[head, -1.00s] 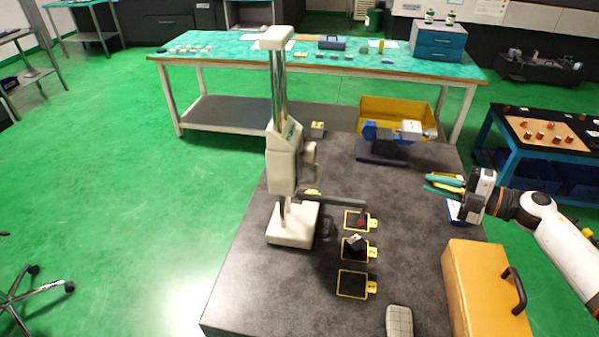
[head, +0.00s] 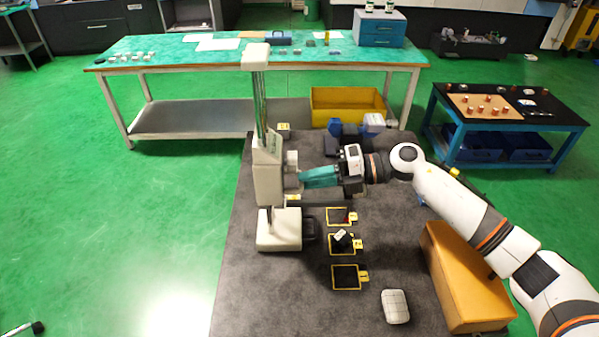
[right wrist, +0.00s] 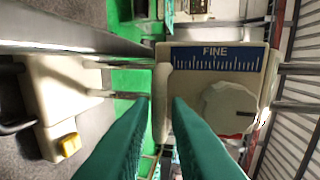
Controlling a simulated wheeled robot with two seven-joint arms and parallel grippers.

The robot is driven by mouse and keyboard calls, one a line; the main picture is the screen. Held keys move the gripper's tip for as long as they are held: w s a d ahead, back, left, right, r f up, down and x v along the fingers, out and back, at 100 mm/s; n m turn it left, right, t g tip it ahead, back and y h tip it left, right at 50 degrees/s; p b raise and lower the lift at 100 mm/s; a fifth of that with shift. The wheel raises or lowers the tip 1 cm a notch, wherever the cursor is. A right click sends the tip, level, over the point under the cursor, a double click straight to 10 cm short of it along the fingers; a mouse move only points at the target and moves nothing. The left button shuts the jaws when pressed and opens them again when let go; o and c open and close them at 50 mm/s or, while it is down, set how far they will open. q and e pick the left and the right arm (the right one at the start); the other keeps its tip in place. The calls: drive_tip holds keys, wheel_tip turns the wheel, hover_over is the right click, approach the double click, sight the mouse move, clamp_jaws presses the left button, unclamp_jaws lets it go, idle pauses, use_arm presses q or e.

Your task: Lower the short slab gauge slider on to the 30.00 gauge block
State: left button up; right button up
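The height gauge stands at the left of the dark slab, with a cream base (head: 279,236) and an upright column. My right gripper (head: 303,179) is just right of the slider. In the right wrist view, its green fingers (right wrist: 162,100) are apart with nothing gripped, facing the slider's FINE scale (right wrist: 215,60) and round knob (right wrist: 229,107). A small dark block with a pale face (head: 342,239) lies in the middle yellow frame; its marking is unreadable. My left gripper is out of view.
An upper yellow frame (head: 328,217) holds something small and red; the lower frame (head: 345,278) looks empty. A pale mouse-like object (head: 395,307) and an orange case (head: 460,280) are at the front right. A blue vise-like device (head: 346,132) stands behind my gripper.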

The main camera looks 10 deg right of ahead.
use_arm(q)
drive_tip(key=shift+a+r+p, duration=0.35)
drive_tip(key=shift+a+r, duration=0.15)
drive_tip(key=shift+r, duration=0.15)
use_arm(e)
drive_tip(key=x, duration=0.2)
drive_tip(key=shift+a+f, duration=0.15)
drive_tip(key=shift+a, duration=0.2)
drive_tip(key=shift+c, duration=0.4)
